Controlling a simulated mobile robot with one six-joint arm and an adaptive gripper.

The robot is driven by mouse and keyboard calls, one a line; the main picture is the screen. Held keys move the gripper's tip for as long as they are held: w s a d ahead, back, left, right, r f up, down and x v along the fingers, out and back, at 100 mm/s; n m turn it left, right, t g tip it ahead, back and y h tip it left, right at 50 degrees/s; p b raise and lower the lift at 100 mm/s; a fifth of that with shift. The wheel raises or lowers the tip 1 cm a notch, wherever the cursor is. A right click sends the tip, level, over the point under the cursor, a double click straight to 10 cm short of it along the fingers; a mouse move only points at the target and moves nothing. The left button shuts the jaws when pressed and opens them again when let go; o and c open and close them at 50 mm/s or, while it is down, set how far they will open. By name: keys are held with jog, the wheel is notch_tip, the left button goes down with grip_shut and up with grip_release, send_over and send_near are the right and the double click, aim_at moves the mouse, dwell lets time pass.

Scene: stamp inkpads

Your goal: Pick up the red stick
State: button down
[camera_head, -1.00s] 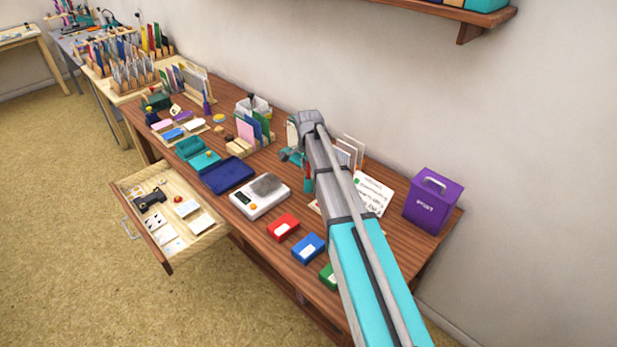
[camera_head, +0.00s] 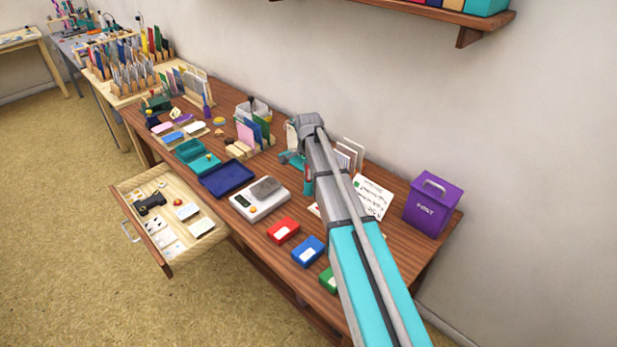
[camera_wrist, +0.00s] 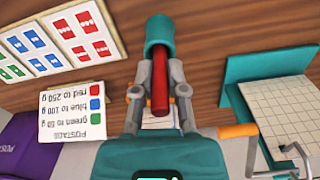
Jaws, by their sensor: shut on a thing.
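The red stick (camera_wrist: 160,88) shows in the wrist view between the two grey fingers of my gripper (camera_wrist: 161,76). My gripper is shut on it. The stick's far end meets a round teal piece (camera_wrist: 158,34). I cannot tell how far the stick sits inside this piece. In the head view my gripper (camera_head: 292,159) is over the back of the brown desk (camera_head: 283,259), and my arm hides much of that spot.
A purple post box (camera_head: 432,208) stands right of my arm. A postage card (camera_wrist: 73,112) and stamp sheets (camera_wrist: 63,43) are nearby. A teal tray with a gridded sheet (camera_wrist: 284,115) lies right in the wrist view. A scale (camera_head: 260,201) and inkpads (camera_head: 283,231) stand along the front; a drawer (camera_head: 170,224) is open.

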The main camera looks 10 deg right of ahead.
jog(key=shift+r, duration=0.15)
notch_tip(320, 180, up, 10)
jog(key=p, duration=1)
jog(key=c, duration=1.3)
grip_release()
grip_shut()
jog(key=shift+s+f, duration=0.1)
jog(key=shift+f, duration=0.1)
